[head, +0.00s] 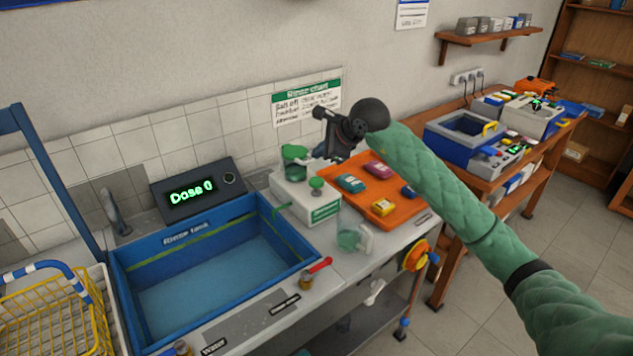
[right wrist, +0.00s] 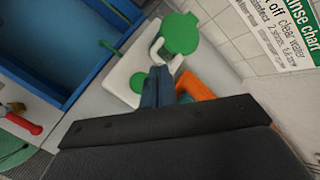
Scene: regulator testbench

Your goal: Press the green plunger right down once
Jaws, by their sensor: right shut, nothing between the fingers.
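A white dispenser box (head: 300,205) stands right of the rinse tank. A round green knob, which looks like the plunger (head: 316,184), stands up on its front part. It also shows in the right wrist view (right wrist: 138,82), left of my fingertips. Behind it is a container with a green lid (head: 294,152), also in the right wrist view (right wrist: 180,34). My right gripper (head: 322,151) is shut and empty, above and behind the plunger and apart from it. Its fingers show in the right wrist view (right wrist: 158,86). My left gripper is out of view.
The blue rinse tank (head: 250,205) lies left; a display (head: 190,194) behind it reads "Dose 0". An orange tray (head: 400,208) with several coloured blocks sits right of the dispenser. A clear jug with green contents (head: 349,238) stands in front. A red-handled valve (head: 316,270) is near the front edge.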

